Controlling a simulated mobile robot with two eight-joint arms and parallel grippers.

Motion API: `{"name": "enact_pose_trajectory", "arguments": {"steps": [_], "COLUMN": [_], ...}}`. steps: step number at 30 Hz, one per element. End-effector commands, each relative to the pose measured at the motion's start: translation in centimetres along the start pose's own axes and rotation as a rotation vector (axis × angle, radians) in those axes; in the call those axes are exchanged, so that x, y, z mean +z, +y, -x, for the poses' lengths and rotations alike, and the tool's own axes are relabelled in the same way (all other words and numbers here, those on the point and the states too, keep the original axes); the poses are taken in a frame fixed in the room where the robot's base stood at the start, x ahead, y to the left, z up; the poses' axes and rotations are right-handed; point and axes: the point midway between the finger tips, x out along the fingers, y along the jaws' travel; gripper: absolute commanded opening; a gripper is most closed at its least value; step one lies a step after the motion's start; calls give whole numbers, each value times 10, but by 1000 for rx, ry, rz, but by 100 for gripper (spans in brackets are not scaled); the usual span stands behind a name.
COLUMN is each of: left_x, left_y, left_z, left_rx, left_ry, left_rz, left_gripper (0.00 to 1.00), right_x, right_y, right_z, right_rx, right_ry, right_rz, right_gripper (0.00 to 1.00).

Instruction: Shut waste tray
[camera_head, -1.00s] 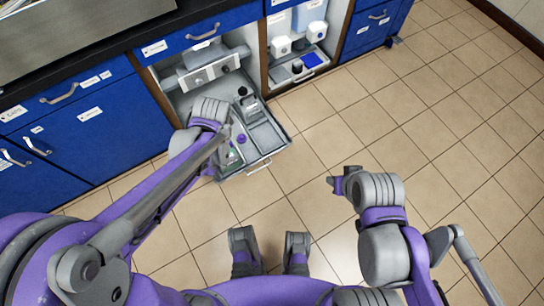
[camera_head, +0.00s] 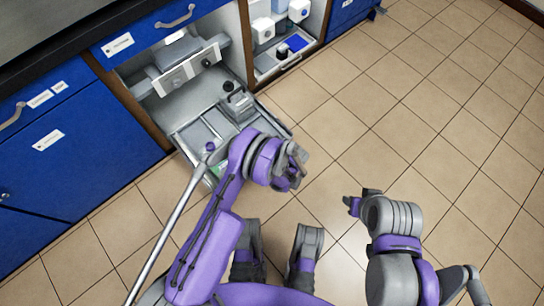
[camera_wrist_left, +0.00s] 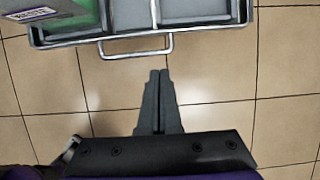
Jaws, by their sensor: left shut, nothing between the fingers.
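The waste tray (camera_head: 186,133) is pulled out of the open lower cabinet bay, over the floor. In the left wrist view its front rim (camera_wrist_left: 200,27) and wire handle (camera_wrist_left: 137,56) show at the top. My left gripper (camera_head: 298,170) is in front of the tray, past its front edge. In the left wrist view the left gripper (camera_wrist_left: 159,72) is shut and empty, its fingertips just below the handle in the picture. I cannot tell whether they touch it. My left forearm hides the tray's front in the head view. My right gripper (camera_head: 352,204) is over the floor, away from the tray.
A grey device (camera_head: 237,102) and a purple-capped item (camera_head: 210,146) sit in the tray. A similar bay (camera_head: 284,46) with white-topped bottles is to the right. Blue cabinet doors (camera_head: 80,150) stand left. The tiled floor (camera_head: 420,110) at right is clear.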

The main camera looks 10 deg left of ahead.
Motion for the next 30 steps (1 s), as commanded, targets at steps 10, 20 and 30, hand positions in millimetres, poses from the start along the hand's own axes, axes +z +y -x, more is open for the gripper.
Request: {"name": "enact_pose_trajectory", "arguments": {"steps": [10,20,30], "left_x": [0,20,38], "left_y": [0,0,0], "left_z": [-59,-107,-113], "left_rx": [0,0,-1], "left_ry": [0,-1,1], "left_rz": [2,3,1], "left_gripper": [0,0,0], "right_x": [3,5,6], "right_y": [0,0,0], "right_z": [-14,-27,-29], "right_rx": [0,0,0], "right_ry": [-2,-2,-1], "right_rz": [0,0,0], "right_gripper": [47,47,47]}}
